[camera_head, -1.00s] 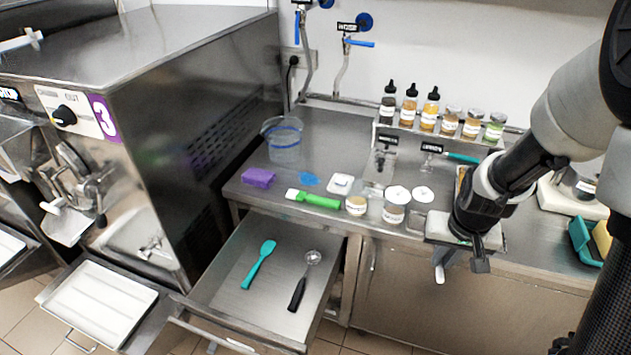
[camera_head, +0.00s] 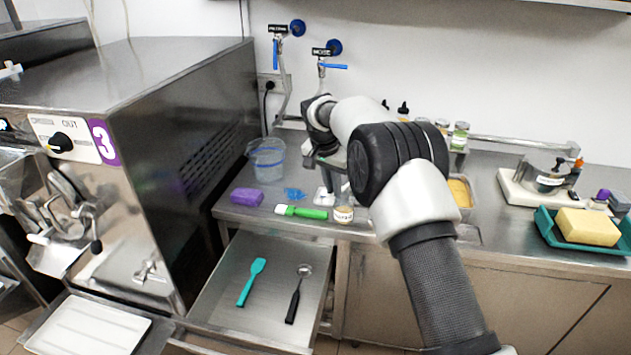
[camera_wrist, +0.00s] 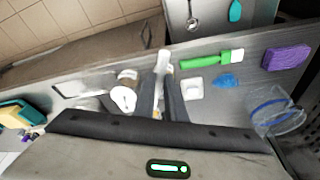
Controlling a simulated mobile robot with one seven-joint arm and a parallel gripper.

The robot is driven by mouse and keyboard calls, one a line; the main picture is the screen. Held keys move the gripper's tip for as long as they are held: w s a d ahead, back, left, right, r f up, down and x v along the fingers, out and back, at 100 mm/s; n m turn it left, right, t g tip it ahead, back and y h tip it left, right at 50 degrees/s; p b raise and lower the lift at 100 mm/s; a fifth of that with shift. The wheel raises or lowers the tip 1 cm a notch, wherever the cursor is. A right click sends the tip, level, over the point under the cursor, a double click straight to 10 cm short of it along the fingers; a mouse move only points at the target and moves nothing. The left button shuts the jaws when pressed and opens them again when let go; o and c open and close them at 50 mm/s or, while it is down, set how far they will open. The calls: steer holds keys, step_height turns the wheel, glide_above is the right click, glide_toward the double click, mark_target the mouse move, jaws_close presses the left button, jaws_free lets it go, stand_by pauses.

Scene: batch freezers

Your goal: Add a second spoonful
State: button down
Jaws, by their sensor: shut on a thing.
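My gripper (camera_wrist: 158,98) is shut on a pale, narrow utensil (camera_wrist: 161,62), whose end points away between the fingers. I cannot tell whether it carries anything. In the head view my gripper (camera_head: 328,165) hangs over the counter near a small white scale. In the wrist view this white scale (camera_wrist: 193,88) lies just right of the fingers. A white-topped jar (camera_wrist: 123,98) stands just left of them, beside a jar with a brownish top (camera_wrist: 127,76). A small tan-filled jar (camera_head: 343,214) stands at the counter's front edge. My arm hides much of the counter behind it.
A green-handled brush (camera_head: 302,212), purple sponge (camera_head: 247,197), blue item (camera_head: 293,194) and clear pitcher (camera_head: 267,160) lie left of my gripper. An open drawer (camera_head: 219,318) below holds a teal spatula (camera_head: 252,280) and a small ladle (camera_head: 298,294). A teal tray (camera_head: 560,243) is at right.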

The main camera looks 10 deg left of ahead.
mark_target(327, 199)
steer(key=shift+a+f+m, duration=0.75)
steer(key=shift+a+m, duration=0.55)
steer(key=shift+a, duration=1.2)
steer(key=d+t+y+b, duration=0.1)
steer(key=y+b, duration=0.1)
steer(key=b, duration=0.2)
steer(key=s+d+f+m+t+y+b, duration=0.1)
steer(key=t+y+b, duration=0.1)
steer(key=b, duration=0.3)
steer(key=d+f+t+y+b, duration=0.1)
steer(key=t+y+b, duration=0.1)
steer(key=b, duration=0.3)
steer(key=shift+s+f, duration=0.15)
steer(key=shift+s, duration=0.25)
steer(key=y+b, duration=0.1)
steer(key=b, duration=0.1)
steer(key=t+b, duration=0.1)
steer(key=shift+s+d+f+m+t+y+b, duration=0.2)
steer(key=shift+d+f+m+t+y+b, duration=0.1)
steer(key=shift+d+f+m+y+b, duration=0.1)
steer(key=t+y+b, duration=0.1)
steer(key=b, duration=0.1)
steer(key=f+t+y+b, duration=0.1)
steer(key=b, duration=0.2)
steer(key=t+y+b, duration=0.1)
steer(key=b, duration=0.2)
steer(key=shift+s+d+f+m, duration=0.1)
steer(key=shift+s+f+m, duration=0.15)
steer(key=shift+m, duration=0.15)
